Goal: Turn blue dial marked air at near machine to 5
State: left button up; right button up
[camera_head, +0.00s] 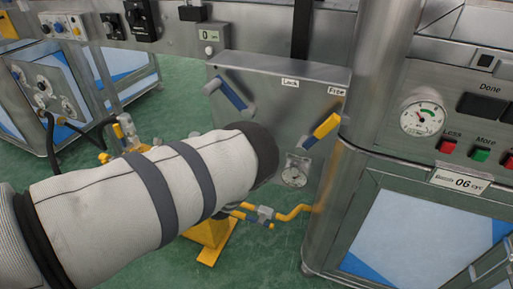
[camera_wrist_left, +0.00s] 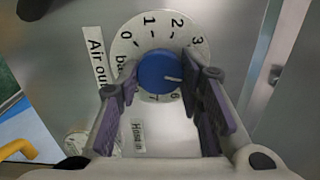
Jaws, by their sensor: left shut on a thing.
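The blue dial (camera_wrist_left: 158,73) sits on a round white scale plate (camera_wrist_left: 128,42) in the left wrist view. The figures 0, 1, 2, 3, 6 and 7 show; the part between 3 and 6 is hidden by a finger. The dial's white mark points right, slightly down, toward that hidden part. A label beside it reads "Air ou", cut off by the finger. My left gripper (camera_wrist_left: 160,76) has its two purple-padded fingers on either side of the dial, shut on it. In the head view my forearm hides the dial and the gripper. My right gripper is not in view.
A cabinet with a larger gauge (camera_head: 423,118) and buttons stands right. Yellow pipes (camera_head: 295,210) run below.

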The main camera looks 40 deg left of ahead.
pick_arm(q)
jog(key=shift+f+m+b, duration=0.1)
jog(key=shift+m+b, duration=0.5)
jog(key=shift+m, duration=1.2)
jog(key=o, duration=1.2)
jog(key=shift+c, duration=0.2)
jog(key=shift+s, duration=0.15)
jog(key=v, duration=1.1)
jog(key=shift+s, duration=0.4)
jog(key=shift+d, duration=0.15)
